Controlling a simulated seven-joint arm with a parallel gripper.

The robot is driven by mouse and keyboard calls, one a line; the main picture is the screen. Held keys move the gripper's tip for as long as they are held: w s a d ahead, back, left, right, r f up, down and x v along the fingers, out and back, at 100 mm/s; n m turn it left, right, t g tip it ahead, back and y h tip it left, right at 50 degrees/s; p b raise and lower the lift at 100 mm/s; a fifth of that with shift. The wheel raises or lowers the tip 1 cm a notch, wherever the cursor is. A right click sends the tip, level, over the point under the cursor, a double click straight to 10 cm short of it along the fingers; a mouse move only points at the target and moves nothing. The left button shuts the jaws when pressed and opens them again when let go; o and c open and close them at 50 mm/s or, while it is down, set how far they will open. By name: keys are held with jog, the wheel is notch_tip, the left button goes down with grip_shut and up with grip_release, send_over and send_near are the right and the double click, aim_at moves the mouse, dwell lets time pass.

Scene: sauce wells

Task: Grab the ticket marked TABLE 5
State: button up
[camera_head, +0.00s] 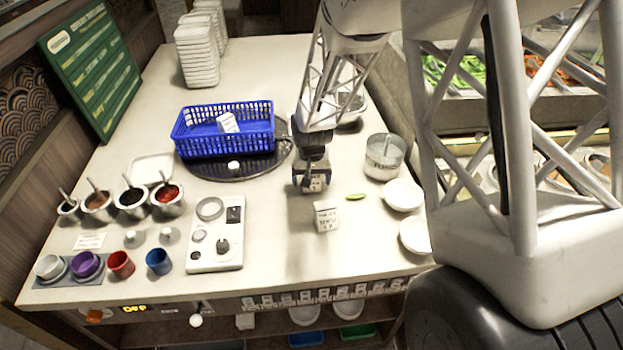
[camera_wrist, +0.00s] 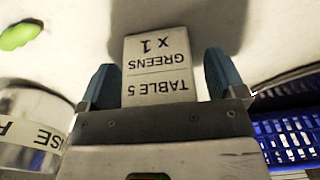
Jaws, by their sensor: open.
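The TABLE 5 ticket (camera_wrist: 158,68) is a small white card that reads TABLE 5, GREENS x 1, upside down in the wrist view. In the head view a white ticket (camera_head: 327,216) with print too small to read stands on the counter just in front of my gripper (camera_head: 312,186). In the wrist view my gripper (camera_wrist: 165,85) is open, with one blue finger on each side of the ticket and a gap at both sides. The ticket's lower end is hidden behind the gripper body.
A metal pot (camera_head: 385,156) and a green piece (camera_head: 355,197) are close on the right, with white dishes (camera_head: 403,195) beyond. A blue basket (camera_head: 187,147) holding a white item stands back left. Sauce pots (camera_head: 133,202) and a control panel (camera_head: 216,235) are on the left.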

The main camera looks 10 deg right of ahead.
jog(key=c, duration=1)
jog(key=shift+r, duration=0.1)
jog(key=shift+r, duration=4.95)
